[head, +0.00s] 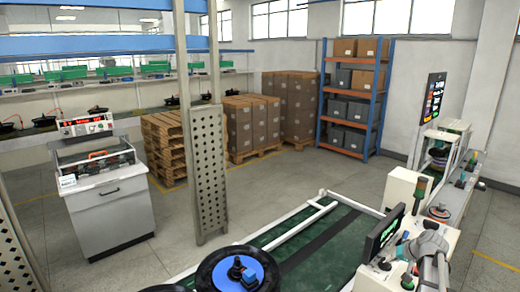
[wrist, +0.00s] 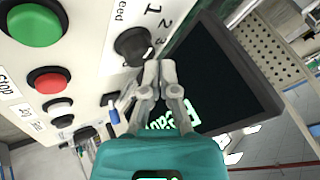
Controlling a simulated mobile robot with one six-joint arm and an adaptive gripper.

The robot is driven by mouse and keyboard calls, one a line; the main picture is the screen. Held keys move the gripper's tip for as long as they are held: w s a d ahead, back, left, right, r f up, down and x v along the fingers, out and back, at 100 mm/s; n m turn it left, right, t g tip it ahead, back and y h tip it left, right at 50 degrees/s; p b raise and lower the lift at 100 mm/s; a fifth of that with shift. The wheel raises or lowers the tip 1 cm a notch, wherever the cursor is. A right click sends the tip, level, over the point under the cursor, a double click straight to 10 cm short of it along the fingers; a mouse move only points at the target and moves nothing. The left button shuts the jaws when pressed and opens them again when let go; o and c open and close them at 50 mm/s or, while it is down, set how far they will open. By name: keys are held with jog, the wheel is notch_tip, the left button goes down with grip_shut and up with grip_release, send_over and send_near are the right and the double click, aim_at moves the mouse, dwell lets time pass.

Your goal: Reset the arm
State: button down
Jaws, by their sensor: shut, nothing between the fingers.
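My gripper (wrist: 160,68) is in the middle of the wrist view, with its two grey fingers drawn together and nothing between them. The fingertips are close to a black knob (wrist: 132,46) on a white control panel (wrist: 90,15); I cannot tell if they touch it. The dial has the numbers 1, 2 and 3 beside it. A green button (wrist: 34,25) and a red button (wrist: 46,80) are on the same panel. In the head view, my arm (head: 428,248) is at the lower right, beside a dark monitor (head: 384,235). The fingertips are not clear there.
The dark screen (wrist: 222,80) with green text is just right of my fingers. A perforated metal post (head: 208,165) stands near the middle left. The grey floor (head: 290,190) behind the conveyor is clear.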

jog(key=s+a+f+n+g+h, duration=0.1)
jog(key=s+a, duration=0.4)
jog(key=a, duration=0.5)
jog(key=s+a+f+n+g+h, duration=0.1)
jog(key=s+a+g, duration=0.2)
jog(key=a, duration=0.7)
jog(key=s+a+f+n+g+h, duration=0.1)
jog(key=s+a+n+g, duration=0.1)
jog(key=s+a, duration=0.6)
jog(key=a, duration=0.3)
jog(key=shift+f+g, duration=0.3)
jog(key=shift+f, duration=0.05)
jog(key=shift+s+a, duration=0.1)
